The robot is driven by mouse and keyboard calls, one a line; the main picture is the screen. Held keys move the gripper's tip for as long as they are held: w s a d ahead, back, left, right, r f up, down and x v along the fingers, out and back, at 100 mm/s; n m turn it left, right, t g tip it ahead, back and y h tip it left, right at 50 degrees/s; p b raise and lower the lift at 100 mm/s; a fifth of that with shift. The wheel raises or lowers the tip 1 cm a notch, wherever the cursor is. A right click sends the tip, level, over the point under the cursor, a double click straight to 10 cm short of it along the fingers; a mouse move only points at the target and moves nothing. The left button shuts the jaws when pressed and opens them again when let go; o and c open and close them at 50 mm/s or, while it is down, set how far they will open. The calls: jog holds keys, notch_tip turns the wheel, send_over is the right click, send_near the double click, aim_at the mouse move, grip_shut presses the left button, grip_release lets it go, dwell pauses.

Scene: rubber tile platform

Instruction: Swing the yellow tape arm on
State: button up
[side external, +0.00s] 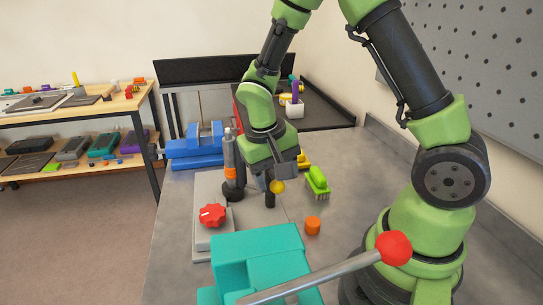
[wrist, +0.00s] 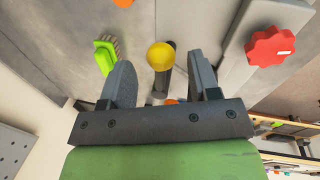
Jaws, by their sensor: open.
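A yellow ball (side external: 277,186) sits at the end of a short dark arm (side external: 270,200) beside the grey plate; I take this as the yellow tape arm. In the wrist view the yellow ball (wrist: 160,55) and its dark arm (wrist: 166,84) show between my two fingers, nearer the middle than either finger. My gripper (side external: 272,176) is low over the bench, right by the ball. In the wrist view my gripper (wrist: 160,62) is open, with visible gaps on both sides of the ball. Whether the arm's lower end is fixed is hidden.
A grey box with a red knob (side external: 213,215) stands left of my gripper. A green brush (side external: 317,182) and an orange cylinder (side external: 313,225) are to the right. A teal block (side external: 260,260) and a red-tipped rod (side external: 393,248) are in front.

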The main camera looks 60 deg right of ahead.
notch_tip(320, 180, up, 8)
jog(key=a, duration=0.1)
jog(key=shift+w+a, duration=0.15)
jog(key=shift+w, duration=0.3)
jog(key=s+a+r+n+t+y, duration=0.2)
jog(key=s+a+r+t, duration=0.3)
jog(key=s+r+t, duration=0.3)
jog(key=s+r+y, duration=0.1)
jog(key=s+r, duration=0.1)
jog(key=s, duration=0.2)
jog(key=shift+r+n+y, duration=0.3)
jog(key=shift+r+y, duration=0.1)
